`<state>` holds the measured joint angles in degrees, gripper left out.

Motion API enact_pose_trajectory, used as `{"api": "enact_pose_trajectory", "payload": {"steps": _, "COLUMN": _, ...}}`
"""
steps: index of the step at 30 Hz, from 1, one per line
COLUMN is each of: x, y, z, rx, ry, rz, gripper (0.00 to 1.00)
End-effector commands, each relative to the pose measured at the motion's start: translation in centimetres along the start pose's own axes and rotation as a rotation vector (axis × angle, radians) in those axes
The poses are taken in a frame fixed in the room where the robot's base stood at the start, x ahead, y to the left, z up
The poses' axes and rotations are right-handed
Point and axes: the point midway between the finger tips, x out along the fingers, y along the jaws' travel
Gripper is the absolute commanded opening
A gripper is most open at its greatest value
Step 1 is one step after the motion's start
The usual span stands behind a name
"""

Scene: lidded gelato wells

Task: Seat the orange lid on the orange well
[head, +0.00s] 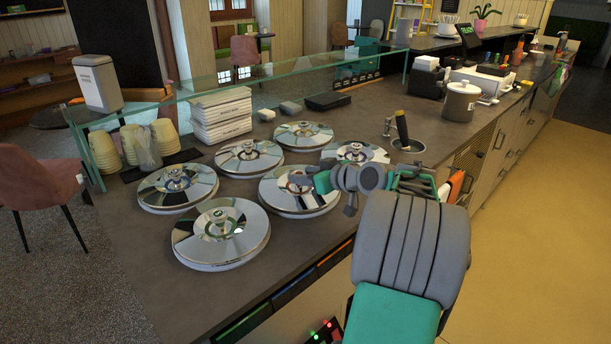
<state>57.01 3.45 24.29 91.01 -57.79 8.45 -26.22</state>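Several round mirrored lids with centre knobs sit on wells in two rows on the counter. The front row has a near lid (221,234), a middle lid (283,204) and a far lid (356,151) partly hidden behind my arm. I cannot tell which lid is the orange one, or whether each is fully seated. On the counter's front edge, an orange strip (334,257) lies beyond a blue and a green one.
The back row has more lids (178,187). A glass guard (250,80) runs along the counter's back. Stacked white tubs (220,116) and yellow cups (104,151) stand behind the lids. A dark-handled scoop stands in a round well (407,145) to the right. The near-left counter is clear.

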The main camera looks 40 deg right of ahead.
Motion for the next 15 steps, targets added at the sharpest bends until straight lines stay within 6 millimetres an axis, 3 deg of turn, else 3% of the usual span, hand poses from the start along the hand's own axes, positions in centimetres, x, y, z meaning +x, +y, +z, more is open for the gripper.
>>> {"api": "enact_pose_trajectory", "payload": {"steps": 6, "x": 0.01, "y": -0.01, "z": 0.04, "rx": 0.001, "ry": -0.001, "rz": 0.0, "gripper": 0.44}}
{"api": "enact_pose_trajectory", "payload": {"steps": 15, "x": 0.01, "y": -0.01, "z": 0.04, "rx": 0.001, "ry": -0.001, "rz": 0.0, "gripper": 0.69}}
